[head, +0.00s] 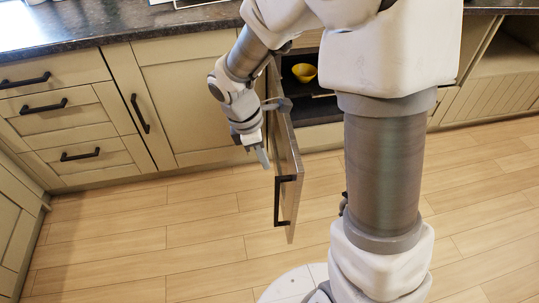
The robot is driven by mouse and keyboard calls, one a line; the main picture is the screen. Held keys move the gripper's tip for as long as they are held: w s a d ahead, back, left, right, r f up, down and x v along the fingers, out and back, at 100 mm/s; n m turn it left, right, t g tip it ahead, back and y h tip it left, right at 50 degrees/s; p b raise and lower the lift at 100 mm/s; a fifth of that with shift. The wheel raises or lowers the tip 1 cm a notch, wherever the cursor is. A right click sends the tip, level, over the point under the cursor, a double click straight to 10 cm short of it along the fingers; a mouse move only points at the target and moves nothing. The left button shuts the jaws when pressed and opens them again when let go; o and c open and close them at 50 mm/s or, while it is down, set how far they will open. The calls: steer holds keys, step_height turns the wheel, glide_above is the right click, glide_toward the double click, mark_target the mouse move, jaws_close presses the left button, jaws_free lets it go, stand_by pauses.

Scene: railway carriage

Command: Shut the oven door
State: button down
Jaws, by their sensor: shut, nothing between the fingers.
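The oven door (289,178) stands open in the head view, swung out from the cabinet front and seen nearly edge-on. It is upright and its black handle (277,202) is near the outer edge. My gripper (264,158) is shut and empty, pointing down on the left side of the door, close to it. I cannot tell whether it touches the door. Inside the dark oven cavity (318,110) sits a yellow bowl (304,72). My arm hides the upper part of the oven.
Beige cabinets (190,85) and drawers (60,125) with black handles line the left under a dark countertop (120,22). An open shelf (505,58) is at the right. The wooden floor (160,240) in front is clear.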

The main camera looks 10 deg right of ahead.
mark_target(287, 176)
steer(key=shift+s+d+f+b, duration=0.1)
steer(key=shift+d+f+b, duration=0.6)
steer(key=shift+d+f, duration=0.45)
steer(key=shift+s+d+f+b, duration=0.1)
steer(key=shift+d+f+b, duration=0.65)
steer(key=shift+f, duration=0.7)
steer(key=shift+s+d+f+b, duration=0.1)
steer(key=shift+d+f+b, duration=0.5)
steer(key=shift+d+f, duration=0.6)
